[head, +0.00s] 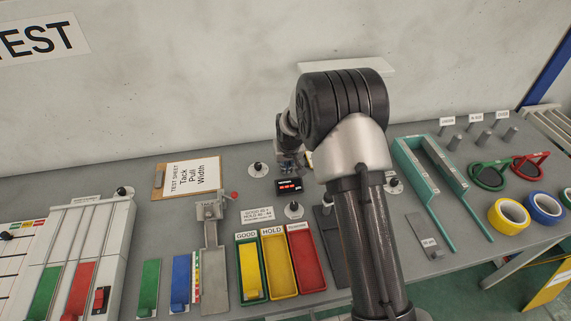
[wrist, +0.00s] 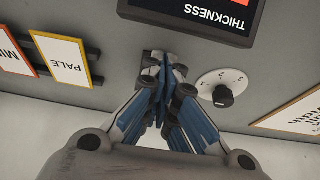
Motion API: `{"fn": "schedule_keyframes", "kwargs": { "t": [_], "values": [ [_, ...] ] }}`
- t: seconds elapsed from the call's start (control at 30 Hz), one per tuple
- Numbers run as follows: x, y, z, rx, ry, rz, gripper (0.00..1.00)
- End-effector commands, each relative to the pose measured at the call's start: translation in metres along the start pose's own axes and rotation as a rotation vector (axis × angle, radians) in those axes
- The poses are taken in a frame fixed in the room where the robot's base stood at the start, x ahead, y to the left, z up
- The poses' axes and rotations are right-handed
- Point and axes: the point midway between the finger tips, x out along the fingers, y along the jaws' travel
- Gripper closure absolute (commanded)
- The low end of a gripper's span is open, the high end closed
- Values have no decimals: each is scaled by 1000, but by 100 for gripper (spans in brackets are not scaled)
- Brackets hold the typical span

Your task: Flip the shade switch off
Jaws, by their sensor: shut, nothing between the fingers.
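My gripper (wrist: 165,75) is shut and empty in the wrist view, its blue-sided fingers meeting close to the grey table top. In the head view my gripper (head: 290,168) is small and partly hidden by my arm. No switch labelled shade is readable. A white dial with a black knob (wrist: 223,96) sits just right of the fingers. Cards reading PALE (wrist: 62,59) and a cut-off MIN (wrist: 14,53) stand at the left.
The dark THICKNESS display (wrist: 205,14) lies close to the fingertips. In the head view, a clipboard (head: 187,178), a green bin (head: 248,237), a red bin (head: 305,258) and a teal frame (head: 421,165) stand around my arm. Tape rolls (head: 509,216) lie at the right.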

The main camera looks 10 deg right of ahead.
Motion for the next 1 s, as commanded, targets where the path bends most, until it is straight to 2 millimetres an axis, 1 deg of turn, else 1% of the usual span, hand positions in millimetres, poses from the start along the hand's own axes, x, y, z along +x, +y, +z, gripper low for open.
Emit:
{"fn": "schedule_keyframes", "kwargs": {
  "t": [0.17,0.43,0.77,0.87,0.97,1.0],
  "values": [
    [0,0,-3,0,1,0,100],
    [3,0,-15,0,2,0,100],
    [2,0,-16,0,0,0,100],
    [-3,0,-18,0,1,0,100],
    [-17,0,-23,0,1,0,100],
    [-24,0,-26,0,1,0,100]
  ]
}}
